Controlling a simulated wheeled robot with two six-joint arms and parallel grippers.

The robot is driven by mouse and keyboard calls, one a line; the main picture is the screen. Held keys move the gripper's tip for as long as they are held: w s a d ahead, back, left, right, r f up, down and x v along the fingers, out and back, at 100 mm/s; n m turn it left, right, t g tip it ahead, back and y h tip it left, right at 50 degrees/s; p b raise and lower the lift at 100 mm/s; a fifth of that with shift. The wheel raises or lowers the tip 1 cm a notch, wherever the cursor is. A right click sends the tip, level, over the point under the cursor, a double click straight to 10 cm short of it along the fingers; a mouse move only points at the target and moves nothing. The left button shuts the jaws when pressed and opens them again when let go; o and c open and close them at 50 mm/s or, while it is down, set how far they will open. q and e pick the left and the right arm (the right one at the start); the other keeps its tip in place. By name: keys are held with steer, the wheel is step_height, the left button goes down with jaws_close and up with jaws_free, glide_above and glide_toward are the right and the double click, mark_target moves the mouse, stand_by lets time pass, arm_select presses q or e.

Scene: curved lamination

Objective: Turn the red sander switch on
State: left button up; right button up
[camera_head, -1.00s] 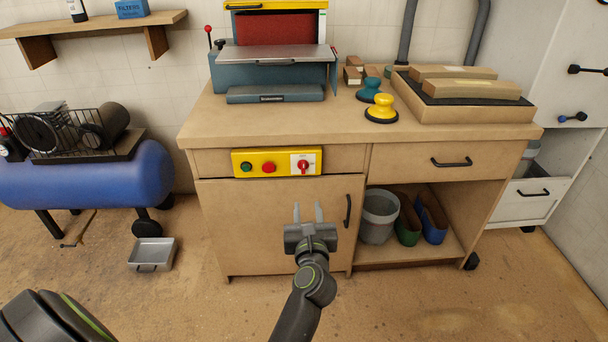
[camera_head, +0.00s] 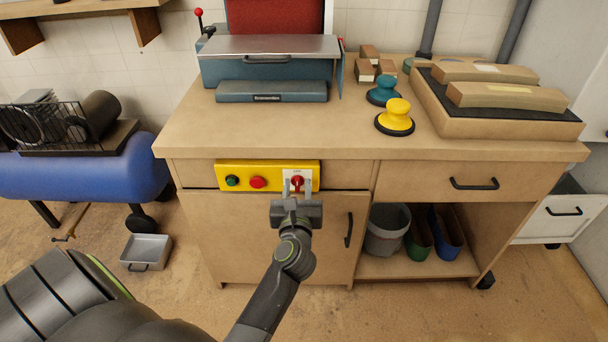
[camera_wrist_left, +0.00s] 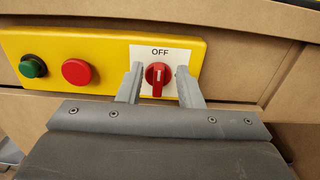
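The red sander switch (camera_head: 297,182) is a rotary knob on a white plate at the right end of the yellow control panel (camera_head: 205,176). In the left wrist view the red switch (camera_wrist_left: 158,75) has its handle pointing straight down, and the plate (camera_wrist_left: 178,53) reads OFF above it. My left gripper (camera_head: 297,186) is at the panel, open, with one finger on each side of the knob. In the left wrist view the fingers (camera_wrist_left: 160,82) show small gaps to the knob. My right gripper is not in view.
A green button (camera_head: 232,181) and a red button (camera_head: 258,182) sit left of the switch on the panel. The cabinet door handle (camera_head: 349,230) is below right. The bench top (camera_head: 250,128) overhangs above. Open floor lies in front.

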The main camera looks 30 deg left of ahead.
arm_select(q)
steer(key=shift+w+a, duration=0.2)
steer(key=shift+w, duration=0.05)
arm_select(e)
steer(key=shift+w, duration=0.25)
arm_select(q)
steer(key=shift+r, duration=0.1)
steer(key=shift+c, duration=0.3)
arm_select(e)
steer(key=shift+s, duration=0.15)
arm_select(q)
jaws_close()
